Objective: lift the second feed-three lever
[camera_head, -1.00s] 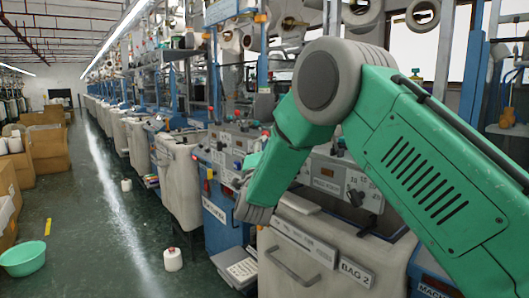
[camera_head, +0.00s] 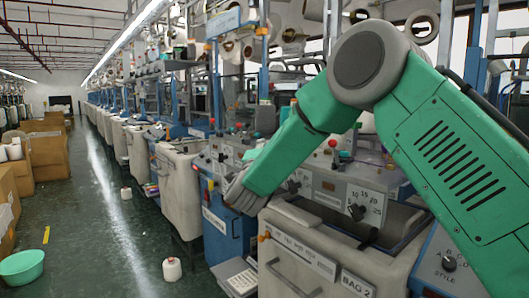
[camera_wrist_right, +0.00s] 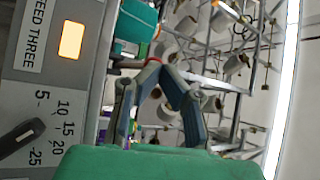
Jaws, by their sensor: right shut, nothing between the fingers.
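The feed-three panel shows in the right wrist view with its "FEED THREE" label (camera_wrist_right: 30,35), a lit orange window (camera_wrist_right: 71,39) and a numbered dial (camera_wrist_right: 20,135). My right gripper (camera_wrist_right: 153,65) is shut and empty, with its fingertips together. A dark stem (camera_wrist_right: 128,63) reaches from the panel side toward the fingertips, with a bit of red at them; I cannot tell whether they touch. In the head view my right gripper (camera_head: 238,195) is partly hidden by my green forearm. A red-knobbed lever (camera_head: 333,143) stands on the nearer panel. My left gripper is out of view.
A grey "BAG 2" bin (camera_head: 305,260) stands below the near panel. Knitting machines run back along the row. The aisle at left is open, with a white cone (camera_head: 172,269), a green basin (camera_head: 22,267) and cardboard boxes (camera_head: 45,165) on the floor.

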